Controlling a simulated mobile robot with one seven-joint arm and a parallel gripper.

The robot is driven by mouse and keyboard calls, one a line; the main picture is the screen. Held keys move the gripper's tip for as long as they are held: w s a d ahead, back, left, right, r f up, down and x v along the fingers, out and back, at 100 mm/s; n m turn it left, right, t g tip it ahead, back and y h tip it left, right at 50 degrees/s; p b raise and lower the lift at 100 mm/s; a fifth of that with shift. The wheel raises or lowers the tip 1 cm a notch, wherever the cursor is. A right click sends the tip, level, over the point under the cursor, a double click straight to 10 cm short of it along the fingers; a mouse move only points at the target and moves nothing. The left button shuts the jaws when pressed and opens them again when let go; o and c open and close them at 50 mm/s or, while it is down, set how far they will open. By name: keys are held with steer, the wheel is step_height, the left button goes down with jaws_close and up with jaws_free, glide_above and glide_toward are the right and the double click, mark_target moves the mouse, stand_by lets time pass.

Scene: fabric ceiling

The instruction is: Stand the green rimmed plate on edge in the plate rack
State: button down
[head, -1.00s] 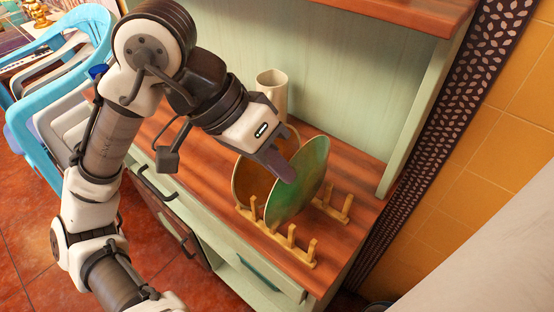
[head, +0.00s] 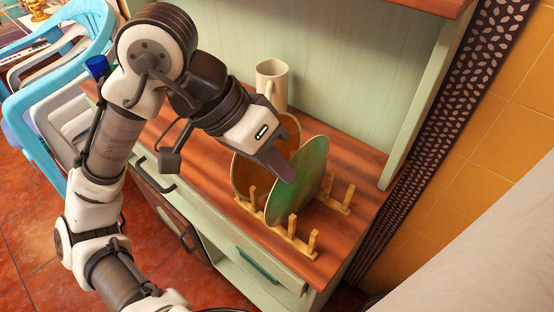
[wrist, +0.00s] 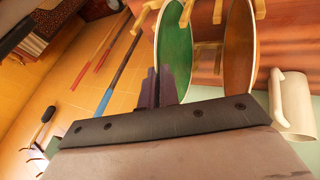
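The green rimmed plate (head: 311,177) stands nearly upright on edge over the wooden plate rack (head: 301,252). Its lower edge is among the rack's pegs; I cannot tell whether it rests on the rack. My gripper (head: 285,172) reaches in from the upper left, with its fingers at the plate's upper left rim. In the wrist view my two fingers (wrist: 158,88) are close together at the rim of the green plate (wrist: 176,50), one on each side, and look shut on it. A brown plate (head: 242,176) stands behind it, to the left, and shows at right in the wrist view (wrist: 238,45).
A cream mug (head: 272,80) stands behind the plates on the wooden counter (head: 347,160). The cabinet's back panel and upper shelf (head: 425,8) enclose the rear. Bare counter lies right of the rack. A blue cup (head: 97,66) is at the far left.

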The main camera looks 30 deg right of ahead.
steer(key=shift+f, duration=0.1)
steer(key=c, duration=1.6)
jaws_free()
steer(key=shift+o, duration=0.2)
steer(key=v, duration=1.4)
steer(key=shift+w+d+f, duration=0.1)
